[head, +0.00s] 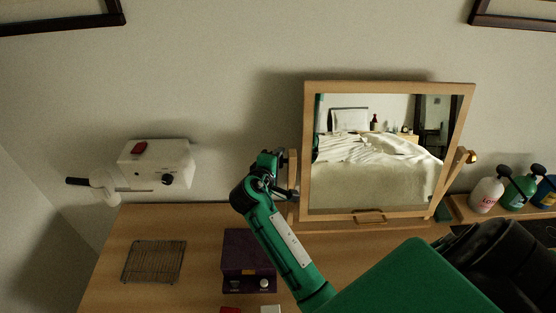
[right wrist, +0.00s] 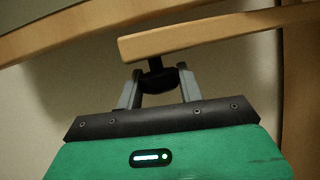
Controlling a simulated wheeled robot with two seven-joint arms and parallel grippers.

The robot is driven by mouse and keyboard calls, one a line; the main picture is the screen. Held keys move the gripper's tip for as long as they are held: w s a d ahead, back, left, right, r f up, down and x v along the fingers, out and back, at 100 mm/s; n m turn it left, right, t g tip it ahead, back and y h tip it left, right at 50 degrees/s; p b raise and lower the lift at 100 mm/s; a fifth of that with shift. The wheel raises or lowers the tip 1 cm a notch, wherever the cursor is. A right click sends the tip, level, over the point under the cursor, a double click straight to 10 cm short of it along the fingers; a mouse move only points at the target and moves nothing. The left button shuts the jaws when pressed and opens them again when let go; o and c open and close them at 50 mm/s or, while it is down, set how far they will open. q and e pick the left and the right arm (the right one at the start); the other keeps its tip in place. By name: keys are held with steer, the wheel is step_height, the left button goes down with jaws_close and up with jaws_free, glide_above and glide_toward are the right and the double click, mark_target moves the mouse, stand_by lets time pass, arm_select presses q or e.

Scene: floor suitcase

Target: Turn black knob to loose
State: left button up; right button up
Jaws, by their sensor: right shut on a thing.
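A framed mirror (head: 306,160) stands on the wooden table, tilting between wooden side posts. My right gripper (head: 287,190) is at the left post (head: 293,180) of the mirror. In the right wrist view, the black knob (right wrist: 158,79) sits below the end of a wooden bar (right wrist: 200,38), on a short dark stem. My right gripper's grey fingers (right wrist: 158,92) are shut on the knob, one on each side. In the head view the knob is hard to make out behind the gripper. My left gripper is not in view.
A purple box (head: 247,252) with small dials and a wire rack (head: 153,262) lie on the table left of my right arm. A white device (head: 160,160) with a red switch is at the wall. Several bottles (head: 487,194) stand at right.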

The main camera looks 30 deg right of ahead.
steer(key=n+g+y, duration=0.1)
steer(key=g+y, duration=0.2)
steer(key=shift+f+g+y, duration=0.1)
steer(key=shift+g+y, duration=0.2)
steer(key=shift+g, duration=0.1)
steer(key=shift+n, duration=0.3)
steer(key=o, duration=1)
